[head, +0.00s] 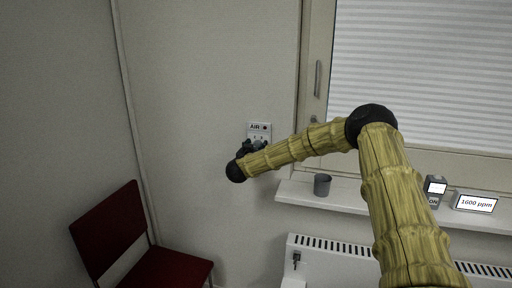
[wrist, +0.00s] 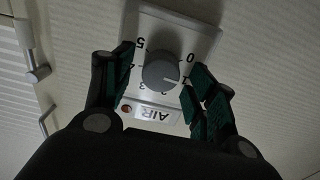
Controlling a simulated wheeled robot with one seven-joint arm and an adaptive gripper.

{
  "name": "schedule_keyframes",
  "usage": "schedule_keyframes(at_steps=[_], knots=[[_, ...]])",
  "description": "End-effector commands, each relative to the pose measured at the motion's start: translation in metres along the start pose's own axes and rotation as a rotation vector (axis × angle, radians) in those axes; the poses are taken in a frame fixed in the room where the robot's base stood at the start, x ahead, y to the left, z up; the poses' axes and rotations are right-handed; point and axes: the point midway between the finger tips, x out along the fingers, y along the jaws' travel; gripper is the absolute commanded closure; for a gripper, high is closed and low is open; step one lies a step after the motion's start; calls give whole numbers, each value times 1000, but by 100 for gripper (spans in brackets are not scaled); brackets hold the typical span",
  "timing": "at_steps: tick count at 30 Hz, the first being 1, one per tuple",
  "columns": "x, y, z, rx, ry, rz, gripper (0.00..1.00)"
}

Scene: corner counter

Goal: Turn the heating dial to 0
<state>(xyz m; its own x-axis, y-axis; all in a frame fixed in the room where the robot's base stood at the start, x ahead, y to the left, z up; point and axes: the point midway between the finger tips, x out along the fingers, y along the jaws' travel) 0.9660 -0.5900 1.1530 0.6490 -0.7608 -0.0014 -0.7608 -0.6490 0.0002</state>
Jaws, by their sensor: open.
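A white wall panel marked AIR (head: 260,128) hangs left of the window; no panel marked heating can be read. In the wrist view the panel (wrist: 200,34) carries a round grey dial (wrist: 160,70) with numbers running from 0 to 5. The dial's pale mark points to about 1. My gripper (wrist: 165,72) is open, with one green-padded finger on each side of the dial; contact cannot be told. In the head view my gripper (head: 252,147) is in front of the panel's lower part and hides the dial.
A white radiator (head: 340,262) with a small dark fitting (head: 296,258) is below the sill (head: 300,196). A grey cup (head: 322,185), a small ON device (head: 435,190) and a 1600 ppm display (head: 474,201) stand on the sill. A red chair (head: 108,230) is at left.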

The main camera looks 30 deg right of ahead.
Motion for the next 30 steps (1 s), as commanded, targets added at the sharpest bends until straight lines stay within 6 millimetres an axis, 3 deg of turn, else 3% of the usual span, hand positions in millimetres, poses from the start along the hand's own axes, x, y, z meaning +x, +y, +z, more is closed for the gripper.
schedule_keyframes(at_steps=[5, 13, 23, 30], knots=[[0, 0, 0, 0, 0, 0, 43], [0, 0, 0, 0, 0, 0, 88], [0, 0, -3, -34, 3, 0, 88], [0, -1, -5, -168, 4, 0, 88]])
